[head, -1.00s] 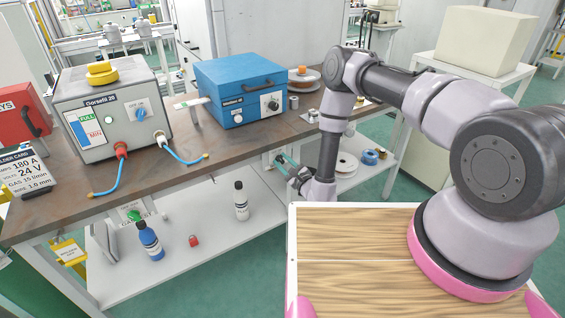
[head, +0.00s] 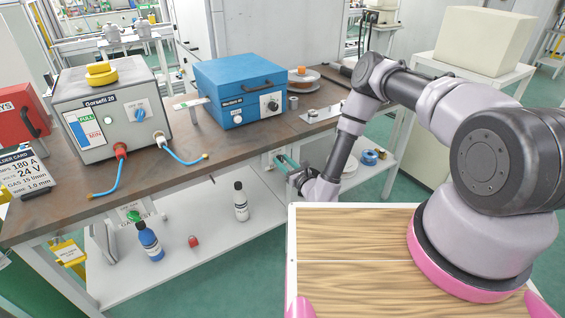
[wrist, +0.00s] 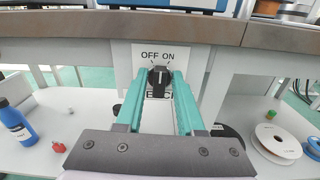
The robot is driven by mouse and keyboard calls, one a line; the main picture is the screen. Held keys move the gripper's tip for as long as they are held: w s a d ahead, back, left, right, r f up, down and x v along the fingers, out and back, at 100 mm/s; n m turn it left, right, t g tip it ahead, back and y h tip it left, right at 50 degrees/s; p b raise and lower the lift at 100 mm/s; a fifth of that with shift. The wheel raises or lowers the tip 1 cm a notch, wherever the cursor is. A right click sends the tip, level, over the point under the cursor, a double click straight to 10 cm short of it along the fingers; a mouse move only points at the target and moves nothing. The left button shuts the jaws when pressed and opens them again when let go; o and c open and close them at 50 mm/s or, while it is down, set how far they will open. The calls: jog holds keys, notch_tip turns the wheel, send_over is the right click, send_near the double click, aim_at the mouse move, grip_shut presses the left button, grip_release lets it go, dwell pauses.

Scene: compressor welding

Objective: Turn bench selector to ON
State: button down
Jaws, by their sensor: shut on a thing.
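The bench selector (wrist: 160,76) is a black knob with a light pointer line, on a white plate (wrist: 142,55) marked OFF and ON under the bench's front edge. In the wrist view its pointer looks close to upright, between the two words. My gripper (wrist: 162,80) has its two teal fingers on either side of the knob, shut on it. In the head view my gripper (head: 284,162) reaches the plate (head: 269,160) below the bench edge; the knob is not clear there.
The wooden bench top (head: 190,165) overhangs the selector. A grey welding unit (head: 112,110) and a blue box (head: 238,90) stand on it. The lower shelf (head: 200,225) holds bottles, and a white spool (wrist: 278,140) sits right of my gripper.

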jog(key=m, duration=0.5)
jog(key=shift+d+f, duration=0.1)
jog(key=shift+d, duration=0.05)
jog(key=shift+m, duration=0.3)
dwell(0.3)
jog(key=c, duration=0.8)
grip_release()
jog(key=v, duration=1)
jog(key=shift+s+d, duration=0.3)
